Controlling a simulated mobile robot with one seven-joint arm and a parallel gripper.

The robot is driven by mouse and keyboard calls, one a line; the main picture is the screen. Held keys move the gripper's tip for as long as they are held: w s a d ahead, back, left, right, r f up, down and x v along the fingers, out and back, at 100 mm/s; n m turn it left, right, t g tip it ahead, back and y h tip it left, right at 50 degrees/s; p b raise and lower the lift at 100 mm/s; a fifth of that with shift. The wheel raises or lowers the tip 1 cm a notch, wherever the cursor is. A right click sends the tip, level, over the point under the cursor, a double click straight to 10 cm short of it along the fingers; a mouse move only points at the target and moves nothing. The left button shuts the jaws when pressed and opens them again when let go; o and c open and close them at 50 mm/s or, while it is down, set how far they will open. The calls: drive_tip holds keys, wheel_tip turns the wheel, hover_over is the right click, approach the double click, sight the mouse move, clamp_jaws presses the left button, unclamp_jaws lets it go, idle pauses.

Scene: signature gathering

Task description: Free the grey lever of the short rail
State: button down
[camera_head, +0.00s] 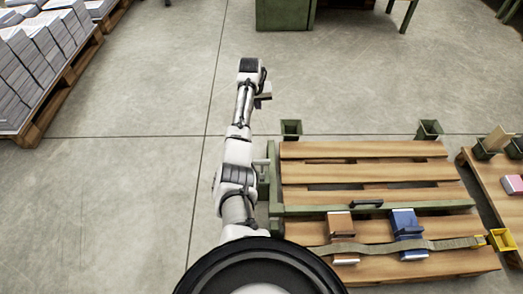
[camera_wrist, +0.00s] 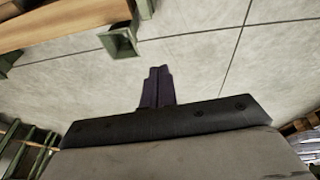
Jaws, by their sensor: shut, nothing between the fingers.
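The short green rail (camera_head: 274,188) runs along the left edge of the slatted wooden bench. What looks like the grey lever (camera_head: 261,163) stands at this rail's left side, close beside my arm. Whether it is engaged I cannot tell. In the wrist view my gripper (camera_wrist: 158,72) is shut and empty, with its dark fingers together over bare floor. In the head view my arm reaches forward past the rail, its end beyond and left of the bench's far corner. The fingers are hard to make out there. The lever is not visible in the wrist view.
A green bin (camera_head: 291,129) sits at the bench's far left corner; the wrist view shows a green bin (camera_wrist: 122,41) near the fingers. A long green rail (camera_head: 320,210) crosses the bench. A strap (camera_head: 375,246) crosses brown and blue blocks. Open floor lies left.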

sight(262, 170)
drive_tip(key=s+d+f+g+y+b, duration=0.1)
drive_tip(key=s+f+g, duration=0.3)
drive_tip(key=s+f, duration=0.2)
wheel_tip(262, 170, down, 2)
drive_tip(key=shift+s+f, duration=0.1)
drive_tip(key=shift+s, duration=0.1)
drive_tip(key=shift+d, duration=0.1)
drive_tip(key=s+f+b, duration=0.2)
drive_tip(key=s+f, duration=0.2)
drive_tip(key=f, duration=0.4)
drive_tip(key=shift+s+b, duration=0.3)
drive_tip(key=shift+b, duration=0.1)
drive_tip(key=shift+p, duration=0.3)
